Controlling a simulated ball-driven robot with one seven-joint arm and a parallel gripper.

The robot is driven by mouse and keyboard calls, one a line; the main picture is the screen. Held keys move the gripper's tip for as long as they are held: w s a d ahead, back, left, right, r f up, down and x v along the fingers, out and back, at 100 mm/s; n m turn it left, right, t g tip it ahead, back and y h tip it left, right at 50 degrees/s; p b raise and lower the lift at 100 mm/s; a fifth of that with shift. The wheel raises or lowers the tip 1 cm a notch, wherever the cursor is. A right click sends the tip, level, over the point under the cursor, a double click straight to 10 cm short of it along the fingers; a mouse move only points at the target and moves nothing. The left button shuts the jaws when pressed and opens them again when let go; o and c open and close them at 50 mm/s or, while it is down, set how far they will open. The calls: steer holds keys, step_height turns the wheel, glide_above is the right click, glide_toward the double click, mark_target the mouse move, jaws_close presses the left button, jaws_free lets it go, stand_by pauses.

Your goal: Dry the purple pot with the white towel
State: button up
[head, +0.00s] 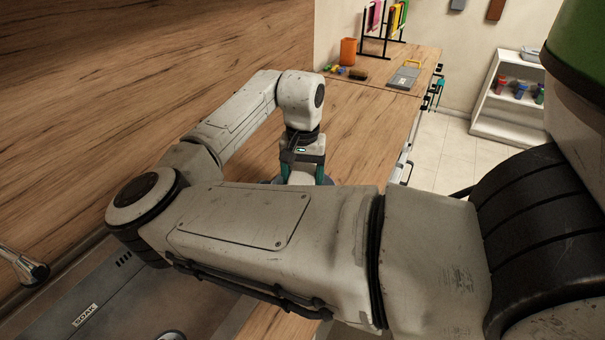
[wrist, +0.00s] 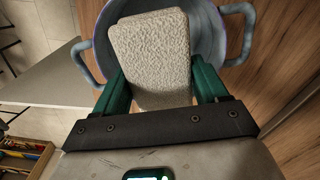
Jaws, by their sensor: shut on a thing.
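The white towel (wrist: 150,55) is a thick, folded, textured block between the two green fingers of my gripper (wrist: 157,90), which is shut on it. The pot (wrist: 208,38) lies beyond the towel in the wrist view. It looks bluish purple-grey, with a loop handle on each side. The towel covers much of the pot's middle, and I cannot tell whether they touch. In the head view my gripper (head: 300,174) points down at the wooden counter, with a bit of the towel (head: 300,179) between its fingers. My forearm hides most of the pot there.
A sink (head: 130,285) marked SOAK and a tap (head: 22,265) are at lower left. An orange cup (head: 347,51), a grey clipboard-like item (head: 405,77) and a rack (head: 385,30) stand at the counter's far end. The wooden splashback (head: 130,80) rises on the left.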

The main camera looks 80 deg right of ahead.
steer(key=shift+f+b, duration=2.45)
steer(key=shift+f, duration=3.3)
steer(key=shift+w+a, duration=0.1)
steer(key=shift+w, duration=0.5)
steer(key=shift+s+f+p, duration=0.15)
steer(key=shift+s+p, duration=0.65)
steer(key=shift+s, duration=0.55)
steer(key=shift+w, duration=0.15)
steer(key=shift+w, duration=1.25)
steer(key=shift+s, duration=0.15)
